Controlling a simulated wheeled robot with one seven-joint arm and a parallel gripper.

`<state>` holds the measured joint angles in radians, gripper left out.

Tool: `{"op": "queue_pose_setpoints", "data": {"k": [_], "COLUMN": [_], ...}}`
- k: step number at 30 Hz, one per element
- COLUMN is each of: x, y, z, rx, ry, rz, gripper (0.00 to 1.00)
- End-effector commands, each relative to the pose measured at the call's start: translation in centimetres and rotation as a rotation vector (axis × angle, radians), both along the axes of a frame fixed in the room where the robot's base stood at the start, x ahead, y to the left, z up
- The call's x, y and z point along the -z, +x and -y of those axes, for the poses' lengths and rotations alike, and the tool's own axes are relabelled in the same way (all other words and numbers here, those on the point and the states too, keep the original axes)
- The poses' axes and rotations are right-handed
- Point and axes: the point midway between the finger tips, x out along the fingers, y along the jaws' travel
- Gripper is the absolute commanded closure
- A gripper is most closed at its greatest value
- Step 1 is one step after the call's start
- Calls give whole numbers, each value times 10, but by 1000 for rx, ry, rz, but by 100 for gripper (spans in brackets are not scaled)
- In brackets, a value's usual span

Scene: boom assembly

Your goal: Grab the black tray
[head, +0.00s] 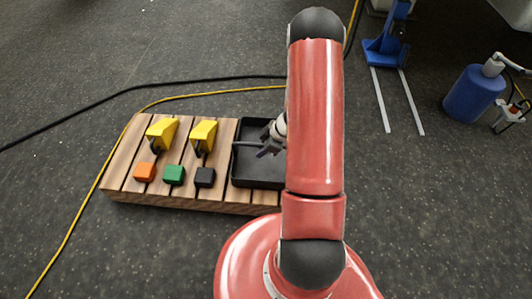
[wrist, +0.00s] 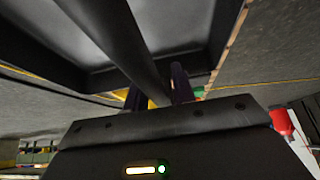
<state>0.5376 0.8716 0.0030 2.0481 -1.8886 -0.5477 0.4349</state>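The black tray (head: 262,175) is a shallow dark box on the right end of the wooden slatted platform. A thin dark bar (head: 247,144) runs across its top like a handle. My gripper (head: 265,151) is at this bar, over the tray, with my arm hiding the tray's right side. In the wrist view the tray (wrist: 45,45) fills the top, and the bar (wrist: 115,35) runs down between the two purple fingers of my gripper (wrist: 156,92). The fingers are apart, one on each side of the bar. I cannot tell whether they press on it.
On the platform (head: 120,170) left of the tray stand two yellow pieces (head: 162,132) (head: 203,134) and orange (head: 145,172), green (head: 174,174) and black (head: 205,177) blocks. Cables (head: 115,97) lie on the floor. A blue-based stand (head: 386,50) and blue cylinder (head: 473,94) are at right.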

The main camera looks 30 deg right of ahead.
Motion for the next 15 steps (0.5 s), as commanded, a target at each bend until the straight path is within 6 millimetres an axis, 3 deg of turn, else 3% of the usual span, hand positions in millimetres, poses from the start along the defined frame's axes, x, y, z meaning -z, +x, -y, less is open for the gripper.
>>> {"op": "queue_pose_setpoints", "data": {"k": [1,6,15], "x": [0,0,0], "y": [0,0,0], "z": [0,0,0], "rx": [0,0,0], "ry": [0,0,0], "rz": [0,0,0], "gripper": [81,100,100]}}
